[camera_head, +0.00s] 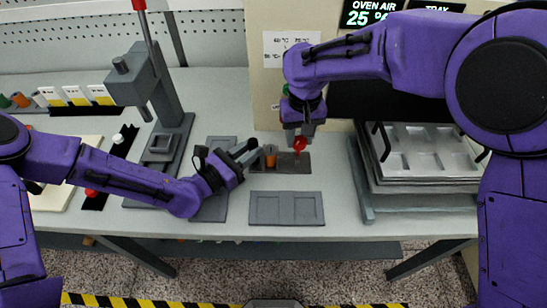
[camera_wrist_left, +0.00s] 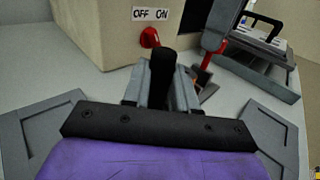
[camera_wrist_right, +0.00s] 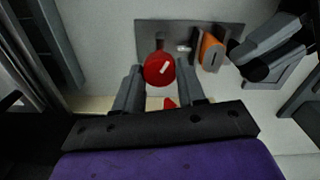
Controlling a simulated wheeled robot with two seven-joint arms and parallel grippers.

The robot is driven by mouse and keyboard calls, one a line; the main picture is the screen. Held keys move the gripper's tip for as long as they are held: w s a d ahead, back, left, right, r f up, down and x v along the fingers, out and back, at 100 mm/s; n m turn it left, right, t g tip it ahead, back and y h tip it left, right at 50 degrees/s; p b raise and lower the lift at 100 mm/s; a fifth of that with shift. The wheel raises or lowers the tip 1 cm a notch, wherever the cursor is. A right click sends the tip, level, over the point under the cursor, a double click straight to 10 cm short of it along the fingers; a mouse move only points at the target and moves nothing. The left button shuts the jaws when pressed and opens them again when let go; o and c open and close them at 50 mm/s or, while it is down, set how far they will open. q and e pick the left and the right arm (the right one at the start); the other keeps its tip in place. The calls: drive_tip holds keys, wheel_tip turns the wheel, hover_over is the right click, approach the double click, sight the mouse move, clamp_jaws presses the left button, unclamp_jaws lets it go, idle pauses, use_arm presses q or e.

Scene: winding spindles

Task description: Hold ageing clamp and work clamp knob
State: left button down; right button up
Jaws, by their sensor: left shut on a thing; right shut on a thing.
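The ageing clamp is a low grey fixture with a dark plate (camera_wrist_right: 225,30) under a round red knob (camera_wrist_right: 160,70). The knob also shows in the head view (camera_head: 299,144). My right gripper (camera_head: 297,132) points down from above and is shut on the knob, one finger on each side. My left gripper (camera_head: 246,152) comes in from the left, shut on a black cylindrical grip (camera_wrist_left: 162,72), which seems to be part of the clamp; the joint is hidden. An orange piece (camera_wrist_right: 210,50) sits in the clamp between the knob and my left gripper.
A beige oven with an OFF/ON label (camera_wrist_left: 150,14) and a red switch (camera_wrist_left: 150,38) stands behind. A stack of metal trays (camera_head: 425,150) is at the right. A grey press (camera_head: 150,85) stands at the left. A flat grey fixture (camera_head: 286,208) lies in front.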

drive_tip(key=o, duration=1.2)
drive_tip(key=shift+c, duration=0.2)
drive_tip(key=shift+r, duration=4)
